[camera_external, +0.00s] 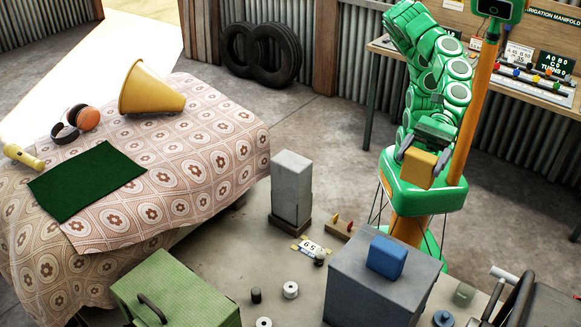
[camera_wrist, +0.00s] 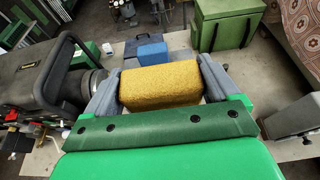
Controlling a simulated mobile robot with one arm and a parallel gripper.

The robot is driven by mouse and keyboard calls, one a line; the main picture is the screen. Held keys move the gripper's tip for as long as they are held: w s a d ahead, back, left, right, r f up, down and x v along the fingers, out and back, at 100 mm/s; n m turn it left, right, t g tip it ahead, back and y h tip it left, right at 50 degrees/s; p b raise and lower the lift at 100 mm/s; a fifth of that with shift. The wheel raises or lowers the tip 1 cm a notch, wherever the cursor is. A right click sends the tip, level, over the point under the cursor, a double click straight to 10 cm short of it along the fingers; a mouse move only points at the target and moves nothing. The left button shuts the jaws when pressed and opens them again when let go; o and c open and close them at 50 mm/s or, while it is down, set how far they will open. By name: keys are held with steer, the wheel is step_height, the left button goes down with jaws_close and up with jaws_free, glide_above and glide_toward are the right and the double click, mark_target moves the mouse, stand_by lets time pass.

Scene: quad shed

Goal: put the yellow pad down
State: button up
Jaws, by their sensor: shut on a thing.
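The yellow pad (camera_external: 419,167) is a small block held in my gripper (camera_external: 428,150), raised beside the green and orange column of my body. In the wrist view the yellow pad (camera_wrist: 160,86) sits between the two grey fingers of my gripper (camera_wrist: 160,84), which is shut on it. Nothing shows touching the pad from below. A blue pad (camera_external: 387,257) rests on top of a grey block (camera_external: 378,285) at the front; the blue pad also shows beyond the yellow one in the wrist view (camera_wrist: 152,53).
A taller grey block (camera_external: 291,190) stands further back. A green box (camera_external: 172,293) with a handle is at the front left. Small cylinders (camera_external: 290,289) and a number plate (camera_external: 311,247) lie between. A dark machine (camera_wrist: 45,80) is close left in the wrist view. A cloth-covered table (camera_external: 215,150) is at left.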

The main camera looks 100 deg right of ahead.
steer(key=shift+s+d+r, duration=0.25)
steer(key=shift+s+d, duration=0.05)
steer(key=shift+d, duration=0.2)
